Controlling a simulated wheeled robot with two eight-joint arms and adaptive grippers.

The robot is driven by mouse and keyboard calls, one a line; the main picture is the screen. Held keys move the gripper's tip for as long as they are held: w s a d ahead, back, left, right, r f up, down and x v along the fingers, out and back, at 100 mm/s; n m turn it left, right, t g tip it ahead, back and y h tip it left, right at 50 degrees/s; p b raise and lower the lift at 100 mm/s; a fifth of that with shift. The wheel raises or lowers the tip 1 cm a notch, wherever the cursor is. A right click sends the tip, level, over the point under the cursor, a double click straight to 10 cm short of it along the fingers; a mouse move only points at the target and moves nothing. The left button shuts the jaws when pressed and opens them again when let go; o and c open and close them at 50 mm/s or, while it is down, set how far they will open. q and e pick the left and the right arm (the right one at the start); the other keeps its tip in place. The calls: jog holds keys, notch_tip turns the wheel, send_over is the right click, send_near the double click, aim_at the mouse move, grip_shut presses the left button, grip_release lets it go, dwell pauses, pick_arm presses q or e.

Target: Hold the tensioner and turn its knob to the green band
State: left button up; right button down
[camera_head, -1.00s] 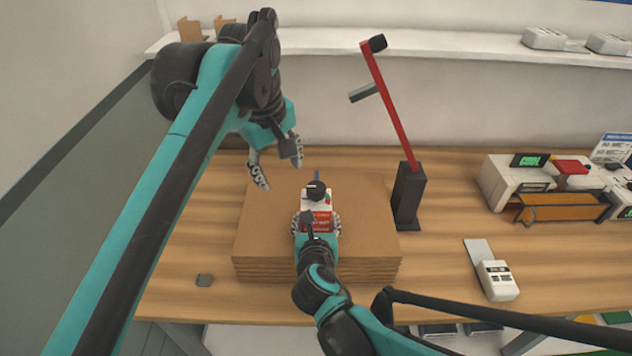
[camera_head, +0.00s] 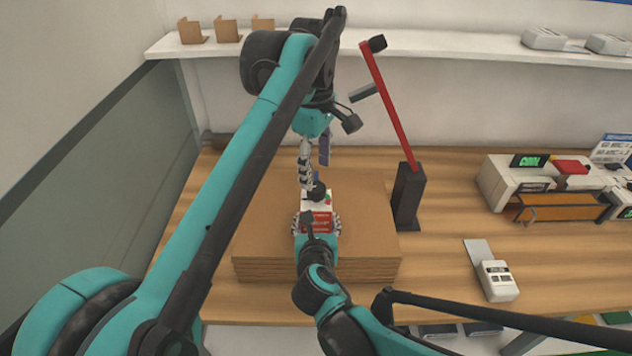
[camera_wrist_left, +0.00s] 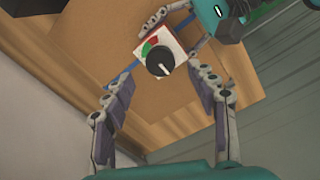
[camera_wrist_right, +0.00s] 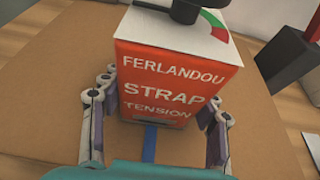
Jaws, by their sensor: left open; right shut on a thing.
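The tensioner (camera_head: 317,219) is a small box with a red lettered side and a white top. It sits upright on the cardboard stack in the head view, and the right wrist view shows its red face (camera_wrist_right: 170,80). Its black knob (camera_wrist_left: 160,60) has a white pointer line; a dial with green and red bands (camera_wrist_left: 148,47) lies beside it. My right gripper (camera_wrist_right: 158,128) is shut on the tensioner's sides. My left gripper (camera_head: 315,172) is open, just above and behind the knob, its fingers (camera_wrist_left: 160,105) pointing toward it without visibly holding it. A blue strap (camera_wrist_right: 149,143) runs under the box.
The cardboard stack (camera_head: 260,240) lies on the wooden table (camera_head: 450,255). A red-armed post on a black base (camera_head: 408,195) stands right of the stack. A white handheld device (camera_head: 497,280) and a machine with a green display (camera_head: 528,160) are further right.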

aim_at(316, 186)
pick_arm(q)
jog(key=shift+w+f, duration=0.1)
jog(key=shift+f, duration=2.25)
jog(key=c, duration=1.2)
